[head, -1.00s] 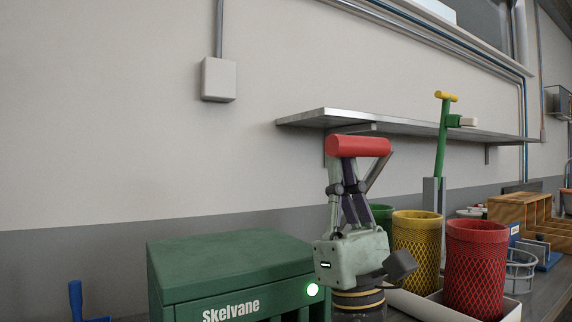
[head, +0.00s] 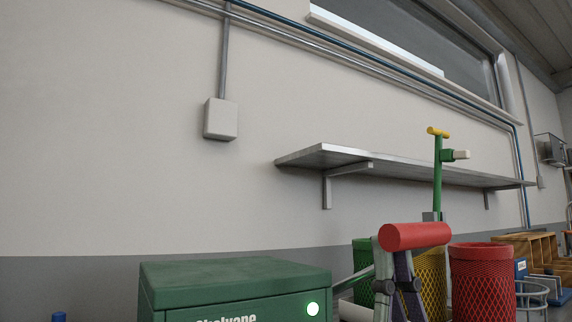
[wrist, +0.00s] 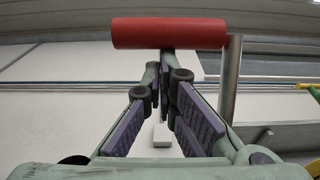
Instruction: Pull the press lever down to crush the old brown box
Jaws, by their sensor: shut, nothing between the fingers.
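The green Skelvane press (head: 235,285) stands at the lower left of the head view, with a lit green lamp on its front. Its lever has a red cylinder handle (head: 415,236), right of the press housing, and a green rod reaches toward it. In the wrist view the red handle (wrist: 168,33) lies across the top, with a metal bar (wrist: 230,80) at its right end. My gripper (head: 396,258) is shut and empty, its fingertips just at the handle's underside. The fingers (wrist: 163,85) close together below the handle in the wrist view; contact is hard to tell. The brown box is not in view.
Green (head: 362,262), yellow (head: 432,285) and red (head: 482,280) mesh bins stand behind and right of the handle. A green post with a yellow grip (head: 438,132) rises behind them. A metal shelf (head: 400,170) juts from the wall above.

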